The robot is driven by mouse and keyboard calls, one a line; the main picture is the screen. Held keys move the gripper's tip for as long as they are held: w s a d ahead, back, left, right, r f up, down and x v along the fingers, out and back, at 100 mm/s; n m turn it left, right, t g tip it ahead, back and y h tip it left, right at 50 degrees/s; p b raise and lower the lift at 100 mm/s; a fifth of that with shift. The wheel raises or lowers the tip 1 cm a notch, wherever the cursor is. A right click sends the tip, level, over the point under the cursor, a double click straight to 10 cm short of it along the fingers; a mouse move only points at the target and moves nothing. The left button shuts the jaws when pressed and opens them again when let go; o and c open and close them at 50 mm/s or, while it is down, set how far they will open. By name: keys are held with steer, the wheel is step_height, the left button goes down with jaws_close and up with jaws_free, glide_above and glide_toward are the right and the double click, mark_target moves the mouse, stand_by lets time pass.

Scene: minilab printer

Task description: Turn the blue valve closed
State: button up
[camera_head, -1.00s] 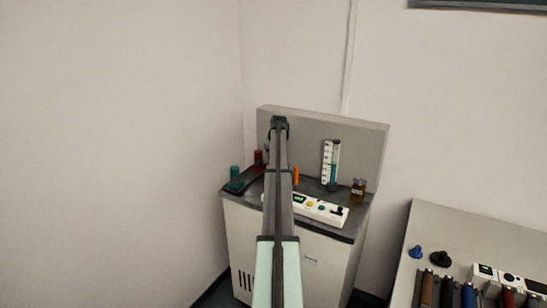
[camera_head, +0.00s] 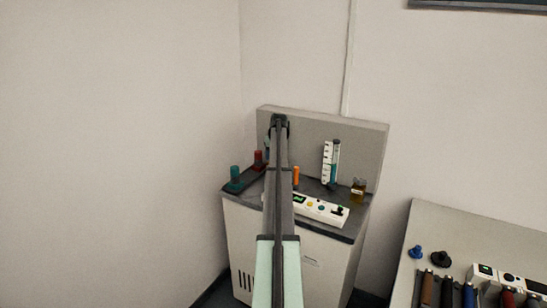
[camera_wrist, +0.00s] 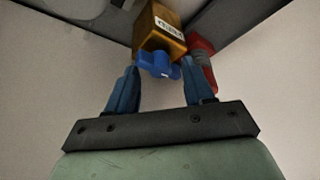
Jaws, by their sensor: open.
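The blue valve (camera_wrist: 157,65) shows in the wrist view as a lobed knob on the near face of an amber block (camera_wrist: 159,30) with a white label. My gripper (camera_wrist: 160,79) is open, with one blue-grey finger to the left and one to the right of the knob. The knob appears between and just beyond the fingertips; I cannot tell whether either touches it. In the head view my arm covers the middle of the grey cabinet, and I cannot make out the valve or the fingers there.
A red part (camera_wrist: 203,65) is close beside the right finger. On the cabinet (camera_head: 330,251) are a teal cylinder (camera_head: 235,173), a white control strip (camera_head: 318,209), a tube on a scale (camera_head: 331,163) and an amber bottle (camera_head: 358,188). A bench with tools stands at right.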

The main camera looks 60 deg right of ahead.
steer(key=v, duration=1.2)
steer(key=shift+a+r, duration=0.15)
steer(key=shift+r, duration=0.15)
